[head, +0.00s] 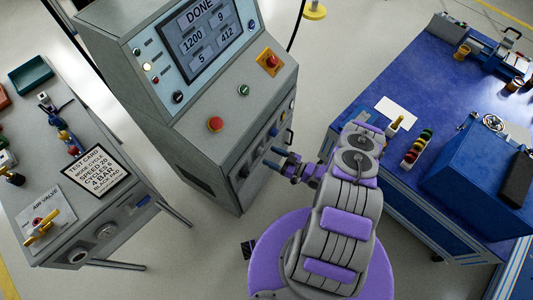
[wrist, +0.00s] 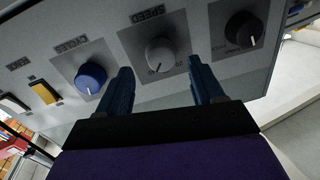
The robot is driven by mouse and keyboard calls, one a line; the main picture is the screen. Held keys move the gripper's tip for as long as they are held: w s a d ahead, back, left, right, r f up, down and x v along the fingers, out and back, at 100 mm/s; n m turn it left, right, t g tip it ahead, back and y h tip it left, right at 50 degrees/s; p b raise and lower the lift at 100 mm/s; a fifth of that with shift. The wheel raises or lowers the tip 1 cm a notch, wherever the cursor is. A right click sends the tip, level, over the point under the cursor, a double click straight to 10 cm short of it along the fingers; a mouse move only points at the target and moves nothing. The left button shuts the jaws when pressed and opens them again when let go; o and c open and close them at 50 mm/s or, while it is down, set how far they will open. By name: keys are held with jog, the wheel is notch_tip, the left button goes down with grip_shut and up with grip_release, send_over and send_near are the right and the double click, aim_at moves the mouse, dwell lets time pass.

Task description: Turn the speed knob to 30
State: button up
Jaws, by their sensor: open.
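My gripper (wrist: 159,67) is open and empty, one blue finger on each side of the knob in the picture. I cannot tell whether the fingers touch it. In the head view my gripper (head: 276,158) is at the front of the grey console (head: 205,150); the speed knob cannot be made out there.
A blue CYCLES knob (wrist: 90,76) and a black knob (wrist: 242,29) flank the speed knob. A yellow switch (wrist: 43,91) is further left. The console screen (head: 205,32) reads DONE. A test card (head: 97,170) lies on the left bench. A blue table (head: 390,80) stands right.

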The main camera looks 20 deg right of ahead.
aim_at(263, 152)
jog(key=shift+x, duration=1.65)
jog(key=c, duration=1.1)
jog(key=shift+o, duration=0.2)
